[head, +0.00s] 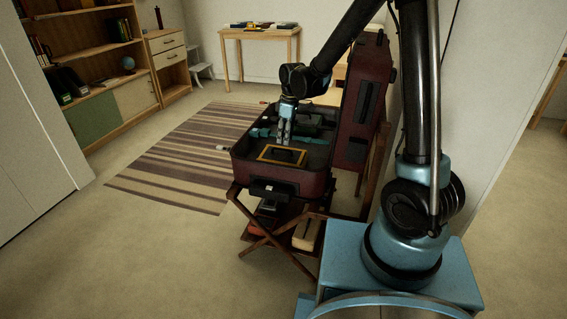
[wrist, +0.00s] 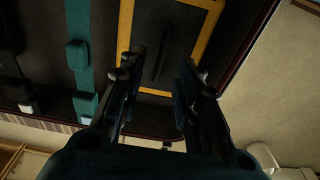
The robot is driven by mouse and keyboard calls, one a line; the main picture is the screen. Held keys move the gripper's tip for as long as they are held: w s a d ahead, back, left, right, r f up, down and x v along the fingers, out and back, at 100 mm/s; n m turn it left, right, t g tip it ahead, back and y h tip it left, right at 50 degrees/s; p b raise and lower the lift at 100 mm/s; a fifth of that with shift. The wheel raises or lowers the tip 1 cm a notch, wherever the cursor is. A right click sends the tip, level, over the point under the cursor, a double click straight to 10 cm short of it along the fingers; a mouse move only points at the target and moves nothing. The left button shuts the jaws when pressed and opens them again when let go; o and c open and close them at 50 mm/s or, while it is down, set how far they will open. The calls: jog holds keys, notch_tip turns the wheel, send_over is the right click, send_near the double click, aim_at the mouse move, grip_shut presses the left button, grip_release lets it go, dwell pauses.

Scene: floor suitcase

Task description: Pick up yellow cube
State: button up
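I cannot make out a yellow cube in either view. An open dark red suitcase (head: 244,167) rests on a wooden folding stand. My gripper (head: 283,139) points down into it, over its near half. In the wrist view my gripper (wrist: 156,78) is open, its two fingers apart with nothing seen between them. A flat dark panel with a yellow frame (wrist: 207,30) lies below and beyond the fingers. In the head view this yellow-framed panel (head: 282,156) lies inside the suitcase, close to the fingertips. My fingers hide part of the suitcase floor.
A teal strap (wrist: 79,45) with buckles lies in the suitcase, left of the fingers. The raised lid (head: 366,100) stands at the right. A striped rug (head: 175,165) lies left of the stand. A wooden table (head: 262,32) with small items stands at the back.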

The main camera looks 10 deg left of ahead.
aim_at(282, 158)
jog(key=shift+a+f, duration=0.2)
jog(key=shift+f, duration=0.7)
jog(key=shift+a+f, duration=0.2)
jog(key=shift+f, duration=0.7)
jog(key=shift+a+f, duration=0.2)
jog(key=shift+f, duration=0.7)
grip_shut()
